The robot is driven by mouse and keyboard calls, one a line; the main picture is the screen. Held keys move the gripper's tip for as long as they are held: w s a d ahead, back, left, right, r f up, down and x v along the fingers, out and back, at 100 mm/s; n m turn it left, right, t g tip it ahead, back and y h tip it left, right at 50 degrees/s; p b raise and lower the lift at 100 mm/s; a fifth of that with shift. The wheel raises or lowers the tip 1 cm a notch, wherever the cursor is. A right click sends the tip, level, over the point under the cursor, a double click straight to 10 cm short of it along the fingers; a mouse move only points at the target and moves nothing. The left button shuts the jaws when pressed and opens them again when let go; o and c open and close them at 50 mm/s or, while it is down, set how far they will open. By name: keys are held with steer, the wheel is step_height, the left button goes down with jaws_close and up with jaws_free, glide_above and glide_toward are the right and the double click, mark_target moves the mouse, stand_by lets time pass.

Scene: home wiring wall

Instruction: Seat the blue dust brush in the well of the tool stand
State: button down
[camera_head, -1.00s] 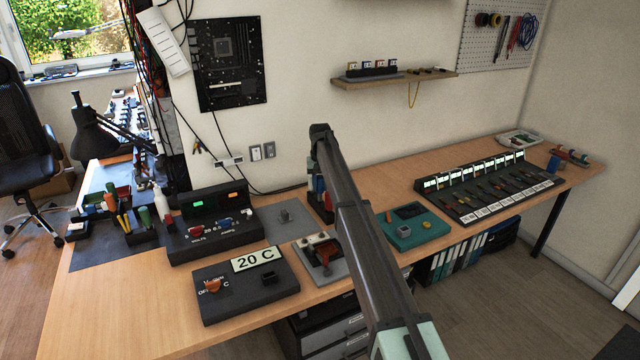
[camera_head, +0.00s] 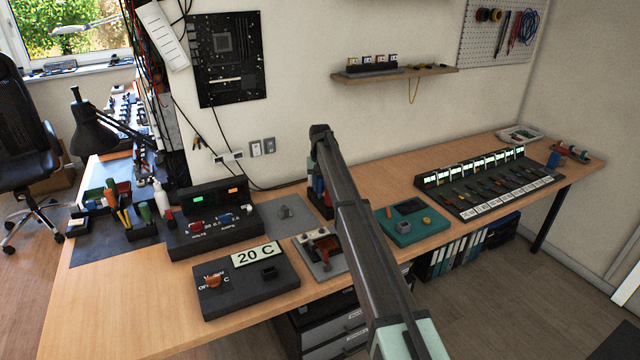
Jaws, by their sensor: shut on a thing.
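My dark arm (camera_head: 352,215) reaches up from the bottom edge and bends near the bench's back edge. My gripper and whatever is at its tip are hidden behind this arm, so I see no fingers. A small blue upright piece (camera_head: 318,185) shows at the arm's left side, above a dark holder (camera_head: 316,203) with red beside it. I cannot tell whether this blue piece is the dust brush, or whether it is held or standing. The arm covers part of the holder, and no empty well shows there. Tools with coloured handles (camera_head: 117,207) stand at the left end of the bench.
A power supply (camera_head: 215,222), a 20 C control box (camera_head: 245,284), a grey plate device (camera_head: 320,252) and a teal box (camera_head: 412,223) surround the arm. A long slotted panel (camera_head: 487,187) lies to the right. Bare wood (camera_head: 375,185) shows behind the teal box.

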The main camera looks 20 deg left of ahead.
steer(key=shift+f, duration=0.35)
steer(key=c, duration=0.8)
jaws_free()
steer(key=shift+o, duration=0.2)
step_height(320, 180, up, 14)
steer(key=shift+f, duration=0.15)
